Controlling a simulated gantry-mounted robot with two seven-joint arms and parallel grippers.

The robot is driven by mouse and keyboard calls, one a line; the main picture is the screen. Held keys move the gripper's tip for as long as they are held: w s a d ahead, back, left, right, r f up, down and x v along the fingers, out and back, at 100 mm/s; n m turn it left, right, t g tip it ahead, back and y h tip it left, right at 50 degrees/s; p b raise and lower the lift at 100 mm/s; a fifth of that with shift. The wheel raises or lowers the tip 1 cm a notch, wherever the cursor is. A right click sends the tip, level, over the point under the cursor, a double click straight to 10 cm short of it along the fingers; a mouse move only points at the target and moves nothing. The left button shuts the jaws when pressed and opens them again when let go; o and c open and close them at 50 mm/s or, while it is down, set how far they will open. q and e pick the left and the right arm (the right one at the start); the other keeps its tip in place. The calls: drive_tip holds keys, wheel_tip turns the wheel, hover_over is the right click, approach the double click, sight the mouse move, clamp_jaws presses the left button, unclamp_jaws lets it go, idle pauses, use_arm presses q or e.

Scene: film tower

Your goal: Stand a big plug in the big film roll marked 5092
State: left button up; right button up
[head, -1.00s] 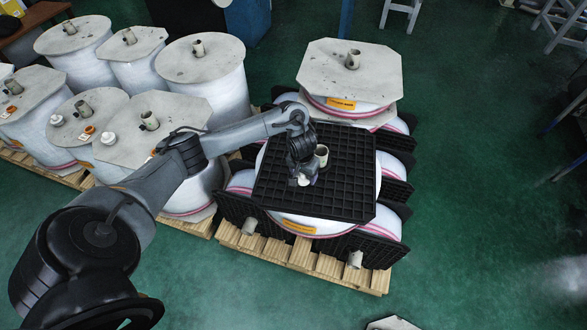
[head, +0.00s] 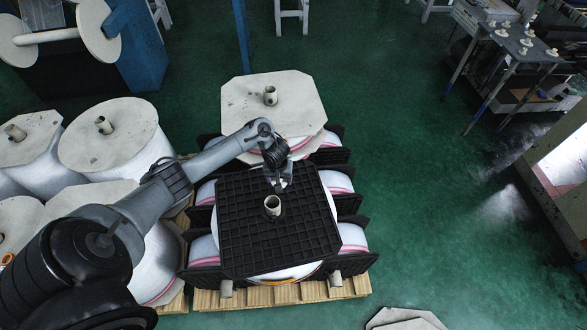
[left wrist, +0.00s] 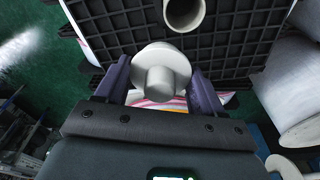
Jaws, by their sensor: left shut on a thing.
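My left gripper (head: 278,184) is shut on a white big plug (left wrist: 158,80), which shows between its two dark fingers in the left wrist view. The plug has a round flange and a shorter round stub. The gripper is above the black grid plate (head: 240,245) on a big film roll (head: 325,262), just behind the upright core tube (head: 272,206). The plug is apart from the tube, whose open mouth (left wrist: 183,12) shows at the top of the left wrist view. An orange label is on the roll's front, but its number is unreadable. My right gripper is out of view.
Another big roll with a pale octagonal board (head: 240,100) stands behind. White rolls (head: 118,140) crowd the left. A wooden pallet (head: 260,297) lies underneath. A table (head: 520,45) with several white plugs stands back right. Green floor (head: 430,210) is clear on the right.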

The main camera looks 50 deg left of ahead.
use_arm(q)
drive_tip(key=shift+s+a+r+p, duration=0.1)
drive_tip(key=shift+s+p, duration=0.15)
drive_tip(key=shift+s, duration=0.2)
drive_tip(key=shift+s+a+r+p, duration=0.1)
drive_tip(key=shift+s+p, duration=0.1)
drive_tip(key=shift+s, duration=0.2)
drive_tip(key=s+d+f+b, duration=0.1)
drive_tip(key=s+f+b, duration=0.2)
drive_tip(key=f+b, duration=0.3)
drive_tip(key=shift+f, duration=0.55)
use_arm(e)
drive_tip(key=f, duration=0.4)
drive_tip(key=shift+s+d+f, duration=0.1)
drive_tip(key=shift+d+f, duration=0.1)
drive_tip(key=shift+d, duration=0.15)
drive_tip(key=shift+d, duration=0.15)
use_arm(q)
drive_tip(key=shift+r, duration=0.1)
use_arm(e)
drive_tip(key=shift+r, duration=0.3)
use_arm(q)
drive_tip(key=shift+p, duration=0.4)
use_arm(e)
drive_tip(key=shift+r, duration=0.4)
